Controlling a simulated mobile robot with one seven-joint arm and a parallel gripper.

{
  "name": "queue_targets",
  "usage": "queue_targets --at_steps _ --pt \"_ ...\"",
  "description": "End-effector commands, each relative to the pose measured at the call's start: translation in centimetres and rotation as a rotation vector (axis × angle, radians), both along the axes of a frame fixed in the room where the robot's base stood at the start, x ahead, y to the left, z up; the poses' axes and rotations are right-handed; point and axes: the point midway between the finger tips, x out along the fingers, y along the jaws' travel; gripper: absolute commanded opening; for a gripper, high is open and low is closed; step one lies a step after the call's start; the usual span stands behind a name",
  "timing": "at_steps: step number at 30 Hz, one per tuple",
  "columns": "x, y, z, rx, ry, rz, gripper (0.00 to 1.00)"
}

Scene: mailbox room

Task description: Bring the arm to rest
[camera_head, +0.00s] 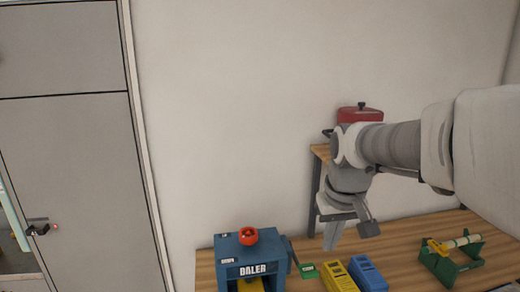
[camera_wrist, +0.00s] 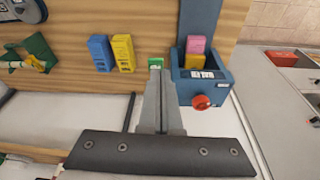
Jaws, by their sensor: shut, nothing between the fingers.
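My gripper (camera_head: 333,240) hangs from my raised arm at the right of the head view, pointing down above the wooden table (camera_head: 410,238). Its fingers are shut and empty. In the wrist view the two fingers (camera_wrist: 160,76) lie together at the middle, with the tabletop beyond them. My arm reaches in from the right edge of the head view.
The blue BALER box (camera_head: 250,262) with a red knob stands at the table's left end. Near it are a green block (camera_head: 309,270), a yellow box (camera_head: 338,276) and a blue box (camera_head: 368,273).

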Motion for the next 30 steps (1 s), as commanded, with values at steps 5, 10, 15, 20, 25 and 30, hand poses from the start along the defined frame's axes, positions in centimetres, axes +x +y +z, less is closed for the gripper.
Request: queue_targets --at_steps 5,10,15,20,25,30 --pt "-5.2 0.0 1.4 0.008 -0.073 -0.026 0.0" --pt "-9.7 0.0 1.6 0.016 -0.139 -0.051 0.0" --pt "-13.6 0.0 0.9 0.026 -0.197 -0.074 0.0" --pt "-15.8 0.0 0.1 0.032 -0.234 -0.087 0.0" --pt "-16.7 0.0 -0.3 0.035 -0.247 -0.093 0.0" --pt "-16.7 0.0 -0.4 0.035 -0.247 -0.093 0.0"
